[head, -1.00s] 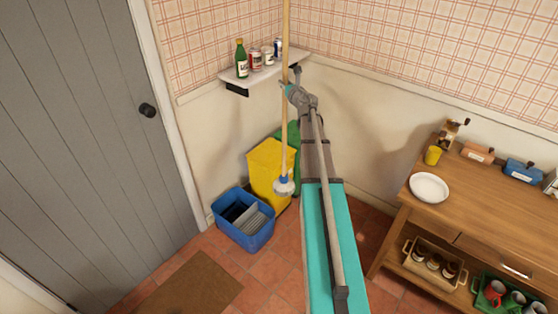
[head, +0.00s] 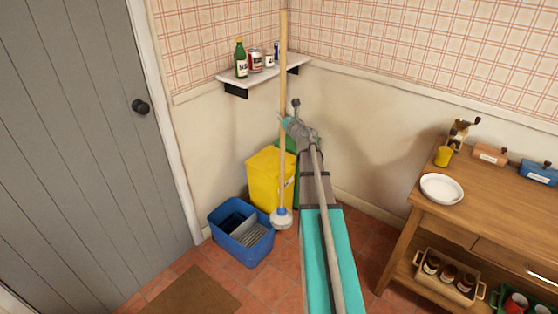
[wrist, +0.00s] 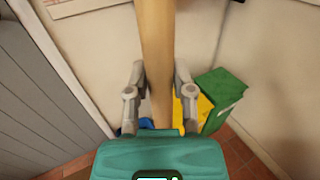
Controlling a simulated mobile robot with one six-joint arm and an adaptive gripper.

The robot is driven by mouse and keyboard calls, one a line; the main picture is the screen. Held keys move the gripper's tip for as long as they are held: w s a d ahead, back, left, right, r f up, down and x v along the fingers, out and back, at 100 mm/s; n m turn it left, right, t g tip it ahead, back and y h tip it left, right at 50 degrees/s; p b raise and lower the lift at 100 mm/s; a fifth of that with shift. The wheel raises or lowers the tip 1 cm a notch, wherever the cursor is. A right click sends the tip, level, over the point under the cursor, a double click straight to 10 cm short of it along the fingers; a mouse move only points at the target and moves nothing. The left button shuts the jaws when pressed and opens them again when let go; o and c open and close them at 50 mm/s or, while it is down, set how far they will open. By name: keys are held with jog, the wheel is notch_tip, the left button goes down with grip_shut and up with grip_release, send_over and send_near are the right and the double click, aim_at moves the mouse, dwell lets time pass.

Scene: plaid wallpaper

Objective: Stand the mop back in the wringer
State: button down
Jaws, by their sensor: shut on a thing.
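The mop has a long wooden handle (head: 283,65) and a pale round head (head: 281,220) with a blue collar. My gripper (head: 284,119) is shut on the handle, which hangs nearly upright. The wrist view shows the handle (wrist: 155,50) between the two fingers (wrist: 156,80). The wringer (head: 250,236) is a grey slanted insert in the blue bucket (head: 241,257) on the floor. In the head view the mop head is just right of the bucket's right corner. I cannot tell its exact height above the floor. The handle and my gripper hide most of the bucket in the wrist view.
A yellow bin (head: 268,180) and a green bin (wrist: 222,88) stand behind the mop in the corner. A wall shelf (head: 262,73) with a bottle and cans is beside the handle's upper part. A wooden table (head: 480,205) stands right. A brown mat (head: 195,295) lies in front.

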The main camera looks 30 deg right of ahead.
jog(key=s+a+f+b, duration=0.2)
jog(key=f+b, duration=0.4)
jog(key=s+a+f+b, duration=0.2)
jog(key=f+b, duration=0.4)
jog(key=shift+s+f+y, duration=0.15)
jog(key=shift+f+y, duration=0.15)
jog(key=shift+f, duration=0.1)
jog(key=shift+r, duration=0.1)
jog(key=shift+w+a, duration=1.3)
jog(key=shift+w, duration=3.55)
jog(key=shift+w+a, duration=1.3)
jog(key=shift+w, duration=3.55)
notch_tip(320, 180, down, 12)
jog(key=b, duration=1.2)
jog(key=shift+f, duration=0.2)
jog(key=shift+f+b, duration=0.55)
